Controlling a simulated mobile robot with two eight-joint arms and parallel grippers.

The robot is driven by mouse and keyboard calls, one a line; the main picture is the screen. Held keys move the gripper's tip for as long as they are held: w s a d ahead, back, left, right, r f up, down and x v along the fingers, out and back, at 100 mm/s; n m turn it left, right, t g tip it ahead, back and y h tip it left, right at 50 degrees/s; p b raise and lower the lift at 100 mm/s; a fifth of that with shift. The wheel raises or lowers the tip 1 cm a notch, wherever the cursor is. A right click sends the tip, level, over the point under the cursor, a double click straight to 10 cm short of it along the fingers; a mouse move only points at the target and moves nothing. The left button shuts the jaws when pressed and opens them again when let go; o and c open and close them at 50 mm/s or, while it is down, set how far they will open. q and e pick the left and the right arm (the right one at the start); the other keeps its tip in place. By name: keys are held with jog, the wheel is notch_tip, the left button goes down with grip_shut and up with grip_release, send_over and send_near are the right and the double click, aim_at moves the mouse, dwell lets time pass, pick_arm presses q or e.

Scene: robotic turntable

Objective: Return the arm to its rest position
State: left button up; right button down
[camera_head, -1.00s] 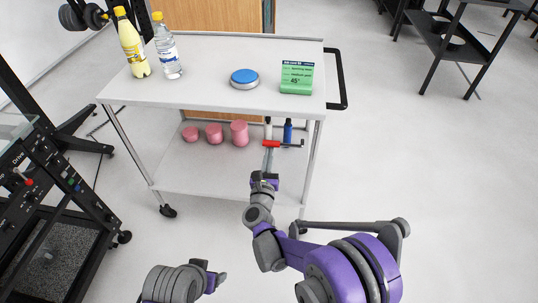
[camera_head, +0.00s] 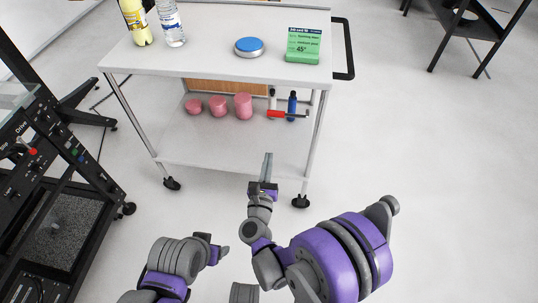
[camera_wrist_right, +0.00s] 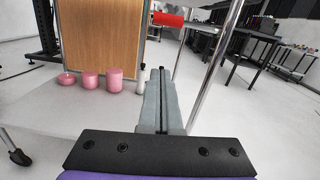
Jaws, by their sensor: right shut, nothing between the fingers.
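My right gripper (camera_head: 267,168) is in front of the white cart, apart from it, with its fingers together and nothing between them. In the right wrist view its closed fingers (camera_wrist_right: 160,100) point forward toward the cart's lower shelf. My right arm (camera_head: 262,225) reaches up from the bottom of the head view. My left gripper (camera_head: 222,254) shows at the lower left of the head view, small and seen from above; whether its jaws are open cannot be told.
The white cart (camera_head: 225,72) carries two bottles, a blue-topped turntable (camera_head: 249,46) and a green box (camera_head: 303,46). Its lower shelf holds pink cylinders (camera_head: 218,105), a red-handled tool (camera_head: 277,114) and a blue bottle (camera_head: 292,105). Black equipment (camera_head: 60,210) stands left.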

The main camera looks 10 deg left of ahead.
dwell(0.4)
jog(key=s+d+r+n+g+y, duration=0.3)
jog(key=d+r+n+g+y, duration=0.25)
jog(key=n, duration=1.35)
jog(key=s+d+f+n+g+h, duration=0.25)
jog(key=s+d+n, duration=0.25)
jog(key=s+d, duration=0.25)
jog(key=s+d+f+n+g+h+p, duration=0.1)
jog(key=s+d+n+g, duration=0.2)
jog(key=s+d+n, duration=0.45)
jog(key=s+d+f+n+g+h, duration=0.1)
jog(key=s+d+n+g+h, duration=0.25)
jog(key=s, duration=0.65)
pick_arm(q)
notch_tip(320, 180, up, 26)
jog(key=w+t+p, duration=0.1)
jog(key=p, duration=2)
jog(key=shift+f, duration=0.2)
pick_arm(e)
notch_tip(320, 180, up, 24)
jog(key=w+d+t+y, duration=0.1)
jog(key=shift+w+d+r, duration=0.15)
jog(key=shift+w+d, duration=0.1)
jog(key=shift+w, duration=0.15)
